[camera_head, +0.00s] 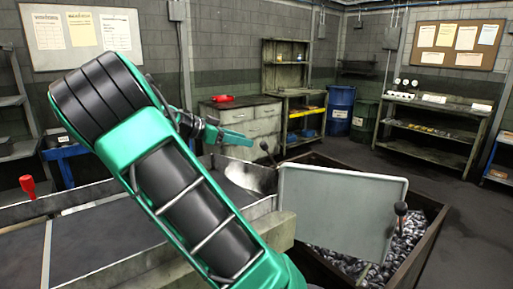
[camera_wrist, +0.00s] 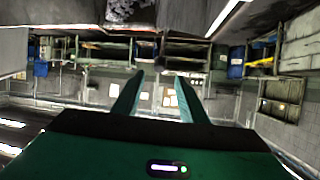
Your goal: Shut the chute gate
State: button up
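The chute gate (camera_head: 345,212) is a flat light-grey panel in the head view, standing upright and swung out over the bolt bin. The gate is not clearly visible in the wrist view.
A wooden-edged bin (camera_head: 424,245) full of metal bolts lies under the gate. Another dark-knobbed lever (camera_head: 265,147) rises near the chute. A grey conveyor or table (camera_head: 100,240) is at the left.

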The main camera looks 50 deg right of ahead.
aim_at(261, 144)
jog(key=x, duration=0.9)
jog(key=shift+s+d+f, duration=0.1)
jog(key=shift+d+f, duration=0.1)
jog(key=shift+d, duration=0.15)
grip_shut()
